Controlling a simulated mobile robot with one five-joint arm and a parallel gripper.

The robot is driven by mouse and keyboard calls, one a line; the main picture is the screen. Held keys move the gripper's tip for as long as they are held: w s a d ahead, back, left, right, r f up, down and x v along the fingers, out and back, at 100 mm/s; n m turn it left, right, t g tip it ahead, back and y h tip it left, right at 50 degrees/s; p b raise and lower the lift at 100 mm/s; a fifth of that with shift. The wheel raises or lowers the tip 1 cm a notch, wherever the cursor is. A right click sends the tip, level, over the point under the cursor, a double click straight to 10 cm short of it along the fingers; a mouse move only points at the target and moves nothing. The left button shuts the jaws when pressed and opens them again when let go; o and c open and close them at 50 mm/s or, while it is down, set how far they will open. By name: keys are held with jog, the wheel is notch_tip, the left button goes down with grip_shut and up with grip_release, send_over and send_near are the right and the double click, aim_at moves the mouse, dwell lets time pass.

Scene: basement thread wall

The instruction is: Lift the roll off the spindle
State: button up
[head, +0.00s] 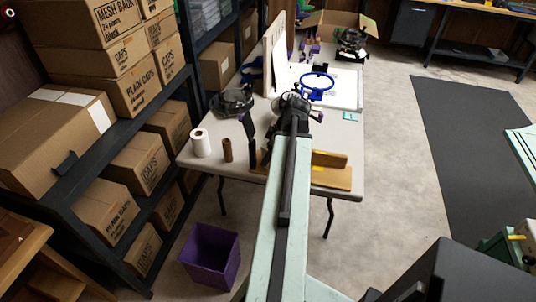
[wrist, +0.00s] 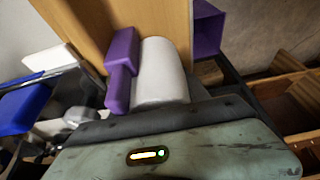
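A white roll (wrist: 160,72) shows close up in the wrist view, in front of a tan wooden board (wrist: 78,25). My gripper (wrist: 124,68) shows there as one purple finger along the roll's left side, seeming to touch it. A second finger is not visible, so I cannot tell whether it is shut on the roll. The spindle is hidden. In the head view my gripper end (head: 296,104) is over the table, and my arm hides what lies beneath. Another white roll (head: 201,143) stands upright at the table's left edge, beside a brown roll (head: 227,150).
The pale table (head: 203,172) also carries a blue hoop (head: 317,84), dark gear and tan boards (head: 331,176). Shelves of cardboard boxes (head: 132,87) stand at left. A purple bin (head: 209,255) is on the floor. A dark mat (head: 470,140) and open floor lie at right.

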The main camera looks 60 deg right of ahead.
jog(key=shift+r+p, duration=6.9)
notch_tip(320, 180, up, 4)
jog(key=p, duration=0.4)
